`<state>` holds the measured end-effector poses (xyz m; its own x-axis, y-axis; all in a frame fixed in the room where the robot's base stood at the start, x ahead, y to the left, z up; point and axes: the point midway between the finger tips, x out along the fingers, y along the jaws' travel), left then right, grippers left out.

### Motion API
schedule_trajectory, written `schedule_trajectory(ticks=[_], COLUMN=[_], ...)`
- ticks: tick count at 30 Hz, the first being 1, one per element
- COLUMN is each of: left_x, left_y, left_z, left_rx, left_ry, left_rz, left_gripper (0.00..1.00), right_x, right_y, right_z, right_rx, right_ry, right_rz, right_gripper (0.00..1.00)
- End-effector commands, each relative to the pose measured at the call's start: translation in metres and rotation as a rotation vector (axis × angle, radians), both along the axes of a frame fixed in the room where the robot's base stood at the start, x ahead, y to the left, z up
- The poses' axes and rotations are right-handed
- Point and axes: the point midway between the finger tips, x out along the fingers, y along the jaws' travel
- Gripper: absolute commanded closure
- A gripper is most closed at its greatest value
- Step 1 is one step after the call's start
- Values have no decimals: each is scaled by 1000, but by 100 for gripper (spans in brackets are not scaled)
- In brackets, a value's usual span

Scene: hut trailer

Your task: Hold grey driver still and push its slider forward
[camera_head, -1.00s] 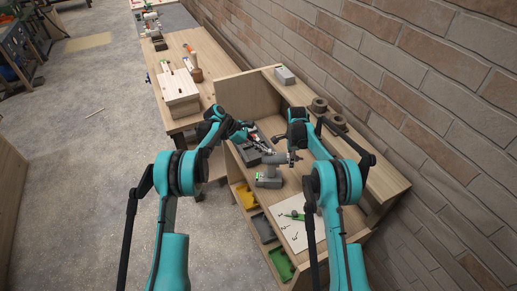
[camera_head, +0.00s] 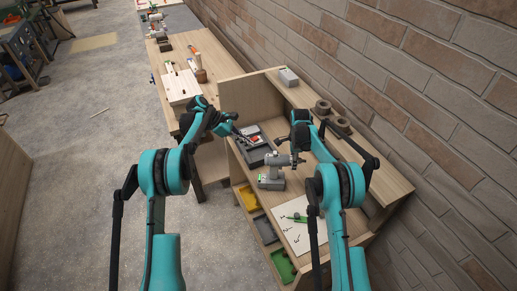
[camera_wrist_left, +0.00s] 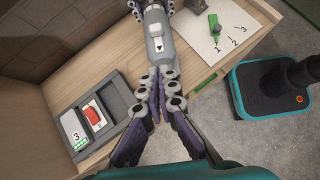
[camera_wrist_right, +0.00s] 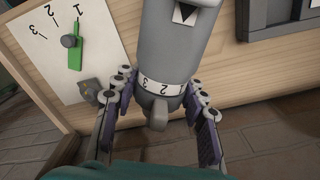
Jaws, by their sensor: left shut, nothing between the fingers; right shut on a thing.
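The grey driver (camera_head: 268,163) stands upright on its battery base (camera_head: 270,182) on the workbench. Its body and a white triangle mark (camera_wrist_left: 158,46) on its top show in the left wrist view. My right gripper (camera_head: 299,155) is shut around the driver's front end, by the numbered collar (camera_wrist_right: 160,87). My left gripper (camera_head: 238,130) is shut and empty. In the left wrist view its fingertips (camera_wrist_left: 158,84) lie just behind the driver's rear end; I cannot tell if they touch.
A numbered sheet (camera_head: 291,231) with a green tool (camera_head: 297,218) lies at the front. A wooden panel (camera_head: 247,101) closes the back.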

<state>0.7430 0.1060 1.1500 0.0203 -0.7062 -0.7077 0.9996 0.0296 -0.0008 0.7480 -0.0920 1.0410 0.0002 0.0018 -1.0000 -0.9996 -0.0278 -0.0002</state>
Motion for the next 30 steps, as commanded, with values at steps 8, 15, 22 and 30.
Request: schedule_trajectory(ticks=[8,15,22,30], left_x=[-1,-1,-1,-1], left_y=[24,27,27,27], left_z=[25,27,27,27], left_rx=[0,0,0,0], left_ry=[0,-1,0,0], left_rz=[0,-1,0,0], left_gripper=[100,100,100,100], right_x=[0,0,0,0], right_y=[-1,-1,-1,-1], right_z=[0,0,0,0], right_rx=[-1,-1,-2,-2], right_ry=[1,1,1,1], right_rz=[0,-1,-1,-1], right_gripper=[100,100,57,33])
